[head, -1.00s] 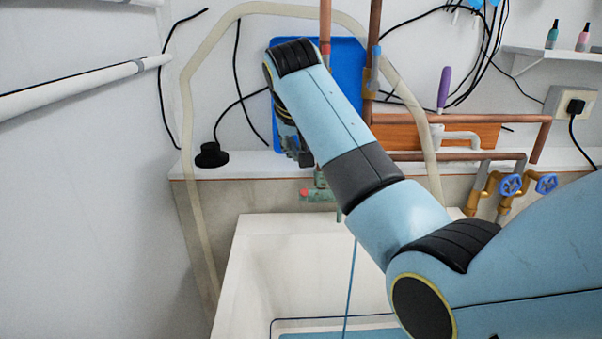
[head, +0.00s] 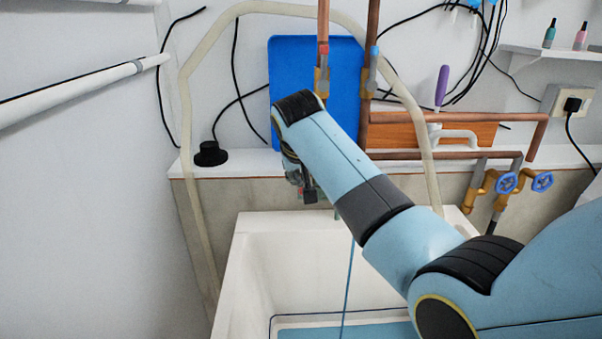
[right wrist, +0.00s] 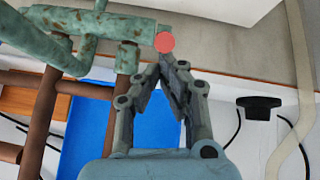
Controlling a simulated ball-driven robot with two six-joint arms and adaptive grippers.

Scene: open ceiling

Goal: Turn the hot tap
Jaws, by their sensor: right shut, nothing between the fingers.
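The tap (right wrist: 95,28) is a weathered green metal fitting on copper pipes. Its hot end is a round red cap (right wrist: 165,42), seen nearly face-on in the right wrist view. My right gripper (right wrist: 165,62) is shut and empty, its fingertips right at the cap's edge; I cannot tell whether they touch it. In the head view my right gripper (head: 308,193) is at the wall ledge above the basin and hides most of the tap. My left gripper is not in view.
A white basin (head: 240,265) lies below. A blue board (head: 345,70) and vertical copper pipes (head: 374,30) stand behind my right arm. Blue valve wheels (head: 506,183) are to the right, a black plug (head: 210,155) to the left. A pale hose (head: 187,110) arches around.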

